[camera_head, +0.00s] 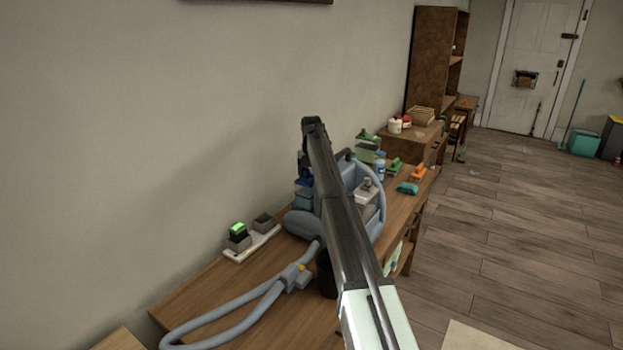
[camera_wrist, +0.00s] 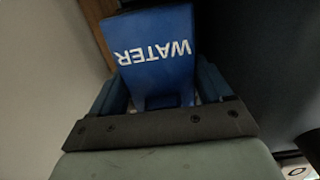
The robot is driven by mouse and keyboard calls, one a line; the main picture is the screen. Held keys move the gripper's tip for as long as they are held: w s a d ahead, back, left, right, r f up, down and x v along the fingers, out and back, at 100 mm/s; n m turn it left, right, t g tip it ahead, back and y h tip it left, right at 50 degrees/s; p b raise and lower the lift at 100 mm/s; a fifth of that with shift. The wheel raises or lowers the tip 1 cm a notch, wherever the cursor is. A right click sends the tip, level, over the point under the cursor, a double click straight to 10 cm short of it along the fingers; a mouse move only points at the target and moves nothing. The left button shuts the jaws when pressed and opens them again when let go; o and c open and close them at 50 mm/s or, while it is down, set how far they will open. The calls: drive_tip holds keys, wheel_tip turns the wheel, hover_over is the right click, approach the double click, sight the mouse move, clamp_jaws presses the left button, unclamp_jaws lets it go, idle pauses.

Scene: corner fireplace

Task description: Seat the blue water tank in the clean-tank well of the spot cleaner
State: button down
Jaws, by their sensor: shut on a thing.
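The blue water tank (camera_wrist: 155,50) fills the middle of the wrist view, with white WATER lettering that reads upside down. My gripper (camera_wrist: 162,88) is shut on it, one finger on each side. In the head view a small dark blue patch (camera_head: 305,173), likely the tank, shows just left of my arm. The spot cleaner (camera_head: 302,223) stands on the wooden bench, grey-blue with a looped hose. My arm crosses in front of it and hides much of its body. The clean-tank well is not visible, and I cannot tell whether the tank touches the cleaner.
A white power strip (camera_head: 252,246) with dark plugs and a green light lies by the wall. The grey hose (camera_head: 235,314) runs over the front of the bench (camera_head: 205,290).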

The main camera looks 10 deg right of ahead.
unclamp_jaws()
drive_tip(key=shift+f, duration=0.1)
wheel_tip(320, 180, up, 12)
idle(0.7)
drive_tip(key=shift+w, duration=0.1)
